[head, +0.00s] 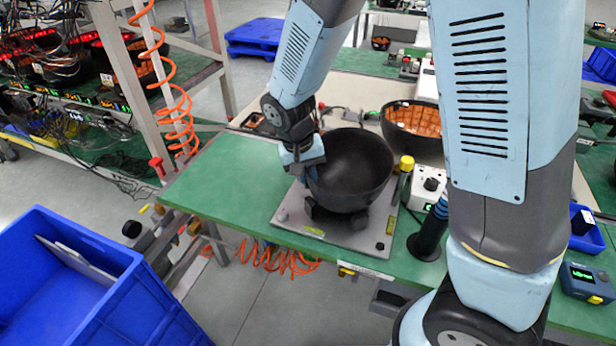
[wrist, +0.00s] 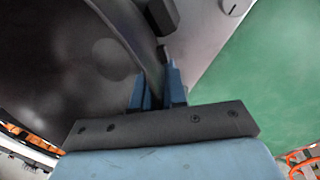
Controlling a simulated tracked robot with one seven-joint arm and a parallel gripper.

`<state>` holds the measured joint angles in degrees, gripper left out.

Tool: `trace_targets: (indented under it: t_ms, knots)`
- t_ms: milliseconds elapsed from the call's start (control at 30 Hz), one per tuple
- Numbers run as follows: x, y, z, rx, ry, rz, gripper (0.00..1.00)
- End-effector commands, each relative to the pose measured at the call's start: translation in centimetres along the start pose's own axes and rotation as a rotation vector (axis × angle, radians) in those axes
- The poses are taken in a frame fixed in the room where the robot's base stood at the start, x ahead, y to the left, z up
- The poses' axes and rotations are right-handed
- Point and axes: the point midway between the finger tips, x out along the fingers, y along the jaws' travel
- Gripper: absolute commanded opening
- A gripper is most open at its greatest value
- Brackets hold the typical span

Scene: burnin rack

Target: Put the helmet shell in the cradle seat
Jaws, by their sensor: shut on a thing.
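The helmet shell (head: 350,165) is a black, open bowl, hollow side up, over the grey cradle plate (head: 296,222) on the green bench. My gripper (head: 312,177) is shut on the shell's left rim. In the wrist view, the blue fingers (wrist: 158,92) pinch the edge of the dark shell wall (wrist: 75,60). Dark cradle blocks (head: 318,211) show under the shell; one block (wrist: 162,14) also shows in the wrist view. The shell looks roughly level and low over the blocks. I cannot tell whether it rests on them, as its underside is mostly hidden.
Another bowl with an orange inside (head: 412,120) stands behind. A blue crate (head: 95,290) is at the lower left. The bench's left end (head: 222,180) is clear.

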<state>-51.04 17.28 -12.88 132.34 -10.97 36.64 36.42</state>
Motion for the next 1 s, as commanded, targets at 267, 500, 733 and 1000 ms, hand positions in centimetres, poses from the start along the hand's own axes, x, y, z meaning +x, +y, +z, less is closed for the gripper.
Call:
trace_targets:
  t_ms: [267, 500, 733, 1000]
  knots:
    - [0.2, -0.1, 0.0, 0.000, 0.000, 0.000, 0.21]
    - [0.2, -0.1, 0.0, -0.001, 0.000, 0.000, 0.37]
    - [-0.1, -0.1, 0.0, -0.001, 0.001, -0.001, 0.37]
    - [-3.6, -0.1, -0.1, -0.001, 0.004, -0.003, 0.37]
